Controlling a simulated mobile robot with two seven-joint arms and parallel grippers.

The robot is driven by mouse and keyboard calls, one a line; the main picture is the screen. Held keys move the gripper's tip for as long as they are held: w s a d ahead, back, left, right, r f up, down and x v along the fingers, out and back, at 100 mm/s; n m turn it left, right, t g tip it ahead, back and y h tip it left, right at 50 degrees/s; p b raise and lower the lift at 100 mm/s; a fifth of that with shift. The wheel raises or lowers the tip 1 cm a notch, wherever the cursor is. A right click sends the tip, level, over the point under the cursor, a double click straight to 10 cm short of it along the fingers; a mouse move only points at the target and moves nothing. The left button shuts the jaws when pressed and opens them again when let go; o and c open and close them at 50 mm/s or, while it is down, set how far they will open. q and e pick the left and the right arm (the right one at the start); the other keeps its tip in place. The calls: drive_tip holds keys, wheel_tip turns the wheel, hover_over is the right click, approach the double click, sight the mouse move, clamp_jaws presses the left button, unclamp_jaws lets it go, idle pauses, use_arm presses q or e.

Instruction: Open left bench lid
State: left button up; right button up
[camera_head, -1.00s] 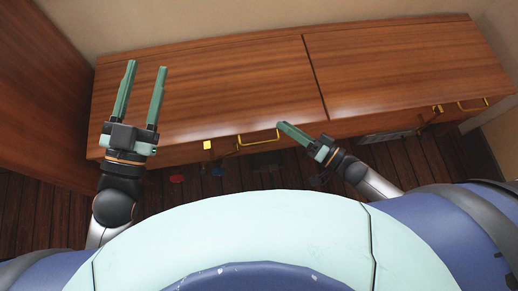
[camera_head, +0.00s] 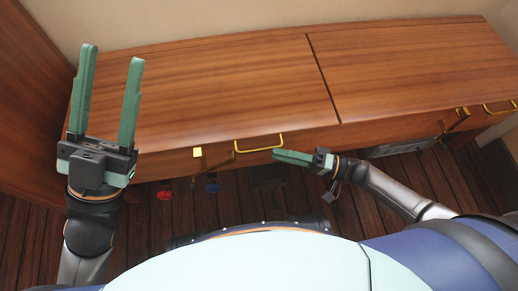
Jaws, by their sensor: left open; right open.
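The left bench lid (camera_head: 220,90) is a reddish-brown wooden panel and lies shut on the bench. A yellow handle (camera_head: 259,144) sits at its front edge. My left gripper (camera_head: 107,80) is open and empty above the left end of the lid, fingers pointing to the back wall. My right gripper (camera_head: 276,156) is just in front of and below the handle, fingers pointing left, apart from it as far as I can tell. Its fingers overlap in this view, with no object seen between them.
The right bench lid (camera_head: 405,70) is shut beside a dark seam, with its own yellow handle (camera_head: 500,107). A yellow square (camera_head: 197,152) is on the bench front. Red (camera_head: 165,190) and blue (camera_head: 207,188) items show below it. A wooden panel stands at the left. Dark plank floor lies in front.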

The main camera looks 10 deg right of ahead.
sight(259, 149)
drive_tip(key=b+x, duration=0.1)
drive_tip(key=x, duration=0.5)
drive_tip(key=shift+w+a, duration=0.1)
drive_tip(key=shift+a, duration=0.05)
clamp_jaws()
idle(1.3)
